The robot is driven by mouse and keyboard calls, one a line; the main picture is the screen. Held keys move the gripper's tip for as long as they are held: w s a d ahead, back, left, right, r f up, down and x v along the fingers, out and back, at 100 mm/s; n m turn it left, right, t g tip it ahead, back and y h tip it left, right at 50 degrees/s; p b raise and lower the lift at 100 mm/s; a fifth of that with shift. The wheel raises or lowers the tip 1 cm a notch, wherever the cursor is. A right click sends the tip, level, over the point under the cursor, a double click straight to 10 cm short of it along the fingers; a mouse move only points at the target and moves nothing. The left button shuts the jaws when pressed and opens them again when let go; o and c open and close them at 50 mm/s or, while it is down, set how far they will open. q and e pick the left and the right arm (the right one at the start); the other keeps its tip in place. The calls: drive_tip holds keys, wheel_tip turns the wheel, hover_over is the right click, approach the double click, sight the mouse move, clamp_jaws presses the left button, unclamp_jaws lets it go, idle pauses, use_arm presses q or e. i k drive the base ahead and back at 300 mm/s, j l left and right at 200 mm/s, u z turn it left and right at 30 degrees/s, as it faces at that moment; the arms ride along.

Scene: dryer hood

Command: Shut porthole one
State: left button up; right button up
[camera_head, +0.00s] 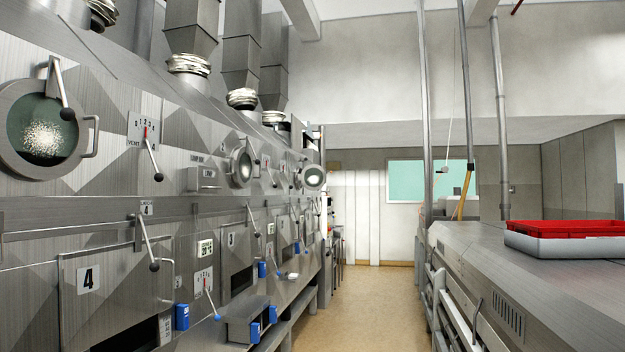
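Several round portholes run along the steel dryer wall on the left. The nearest porthole (42,128) has a thick metal ring, a lever above it and a handle on its right. A second porthole (241,167) is farther down the wall and seen at a slant. A third, small in the distance (313,177), faces me more squarely and seems to stand out from the wall. Neither of my grippers is in view.
A steel counter (500,270) with a red tray (565,230) lines the right. The tan floor (366,300) between is clear.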

sight(314, 177)
drive_tip(key=i+z, duration=0.1)
drive_tip(key=i, duration=5.55)
drive_tip(key=l, duration=0.1)
